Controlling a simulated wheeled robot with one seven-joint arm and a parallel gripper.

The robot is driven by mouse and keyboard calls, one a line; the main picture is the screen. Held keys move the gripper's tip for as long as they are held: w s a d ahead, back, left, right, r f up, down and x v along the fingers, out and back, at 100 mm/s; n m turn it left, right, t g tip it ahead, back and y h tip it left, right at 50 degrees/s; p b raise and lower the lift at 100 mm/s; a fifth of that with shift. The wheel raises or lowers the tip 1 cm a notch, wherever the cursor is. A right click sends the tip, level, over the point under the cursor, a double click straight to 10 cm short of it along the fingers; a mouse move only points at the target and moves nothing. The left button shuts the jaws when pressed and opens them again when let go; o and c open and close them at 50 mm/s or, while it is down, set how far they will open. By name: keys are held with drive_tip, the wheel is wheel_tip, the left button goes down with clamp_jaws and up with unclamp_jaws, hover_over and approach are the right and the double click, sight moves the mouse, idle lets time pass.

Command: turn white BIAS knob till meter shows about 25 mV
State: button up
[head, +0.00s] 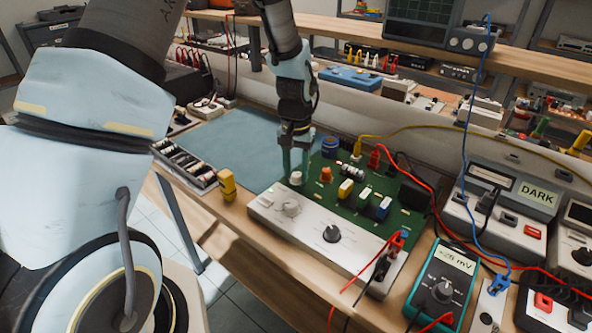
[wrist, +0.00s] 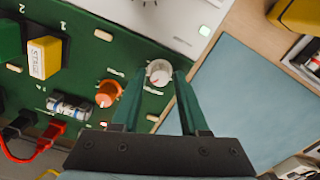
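The white knob (head: 296,177) is on the green circuit board, right below my gripper (head: 295,172). In the wrist view, the white knob (wrist: 159,72) with a red pointer mark lies between the tips of my gripper (wrist: 160,76). The fingers are apart, one on each side, very close to the knob; whether they press on it is unclear. The BIAS lettering is too small to read. The teal handheld meter (head: 441,283) at the lower right displays +25 mV.
An orange knob (wrist: 108,93) sits beside the white one. The silver panel (head: 325,250) in front carries a pale knob (head: 291,208) and a black knob (head: 332,233). Red, blue and yellow leads cross the right side. A blue-grey mat (head: 225,145) behind left is clear.

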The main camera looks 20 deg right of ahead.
sight(295, 174)
drive_tip(key=shift+o, duration=1)
drive_tip(key=shift+r, duration=0.1)
wheel_tip(295, 174, up, 11)
drive_tip(key=b, duration=0.2)
drive_tip(key=shift+f, duration=0.2)
drive_tip(key=shift+a, duration=0.1)
drive_tip(key=s+a+n, duration=0.2)
drive_tip(key=a+n, duration=0.1)
drive_tip(key=a, duration=1.2)
drive_tip(key=s+a+n+t, duration=0.1)
drive_tip(key=a+n, duration=0.3)
drive_tip(key=a, duration=1.1)
drive_tip(key=shift+s+t, duration=0.3)
drive_tip(key=shift+s, duration=0.15)
drive_tip(key=shift+f, duration=0.1)
idle(2.4)
